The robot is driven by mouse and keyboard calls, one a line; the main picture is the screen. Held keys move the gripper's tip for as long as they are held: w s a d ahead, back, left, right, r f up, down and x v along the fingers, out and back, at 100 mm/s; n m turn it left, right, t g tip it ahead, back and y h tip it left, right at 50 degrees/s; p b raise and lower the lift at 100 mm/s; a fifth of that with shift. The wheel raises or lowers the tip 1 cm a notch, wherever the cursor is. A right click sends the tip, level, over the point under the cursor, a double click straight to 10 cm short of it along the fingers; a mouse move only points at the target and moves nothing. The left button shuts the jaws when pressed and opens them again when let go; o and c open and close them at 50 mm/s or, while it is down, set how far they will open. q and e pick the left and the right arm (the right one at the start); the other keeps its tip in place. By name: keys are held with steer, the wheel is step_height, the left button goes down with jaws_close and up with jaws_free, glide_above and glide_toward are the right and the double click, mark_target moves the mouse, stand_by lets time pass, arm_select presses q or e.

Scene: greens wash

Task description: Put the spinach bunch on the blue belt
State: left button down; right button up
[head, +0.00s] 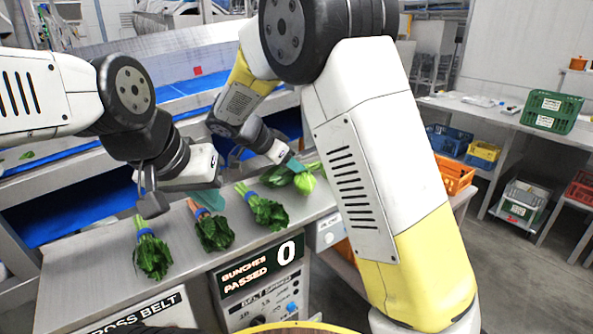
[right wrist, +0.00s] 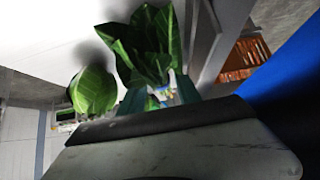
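Several leafy bunches lie on the grey metal counter (head: 75,270). Two dark green, blue-banded bunches, at the left (head: 153,257) and the middle (head: 268,211), look like spinach; I cannot tell which is meant. My left gripper (head: 222,178) is open above the counter, its teal fingers apart near an orange-stemmed bunch (head: 214,232). My right gripper (head: 293,164) is low at a green bunch (head: 276,177); leaves (right wrist: 145,45) show beyond its teal fingers (right wrist: 160,97). Whether it grips them is unclear. The blue belt (head: 80,214) runs behind the counter, partly hidden by my arms.
A round green head (head: 305,183) lies by the right gripper and shows in the right wrist view (right wrist: 92,90). A counter panel (head: 262,268) reads "BUNCHES PASSED 0". Crates, including a green one (head: 552,110), stand at the right. My right arm blocks much of the centre.

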steer(key=shift+c, duration=0.4)
jaws_close()
steer(key=shift+r, duration=0.15)
